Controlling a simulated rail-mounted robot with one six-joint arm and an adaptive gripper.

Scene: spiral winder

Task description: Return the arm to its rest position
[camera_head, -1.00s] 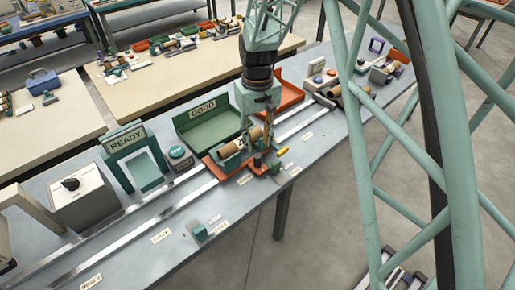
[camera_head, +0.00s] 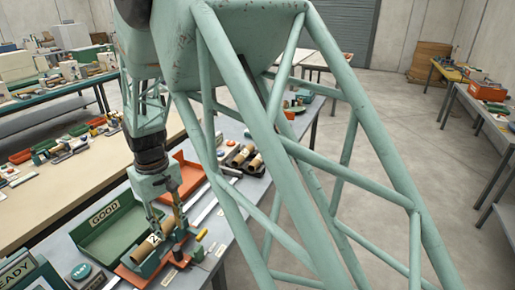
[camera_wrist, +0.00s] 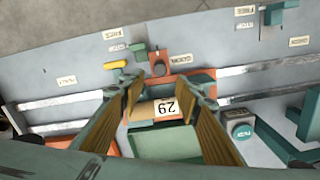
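My gripper (camera_head: 167,220) hangs from my pale green arm, above the orange winding fixture (camera_head: 128,275) on the rails. In the wrist view my gripper (camera_wrist: 162,88) has its two fingers spread apart with nothing clamped between them. A brown cardboard tube (camera_head: 141,251) with a white label lies in the fixture below. In the wrist view the tube (camera_wrist: 143,110) shows the label "29" and appears between the fingers, beyond a green block. The exact gap between fingertips and tube cannot be told.
A green GOOD tray (camera_head: 100,236) stands left of the fixture, with an orange tray (camera_head: 187,172) behind. A READY stand (camera_head: 22,272) and teal button (camera_head: 81,271) are at lower left. More brown tubes (camera_head: 254,163) lie farther along the bench.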

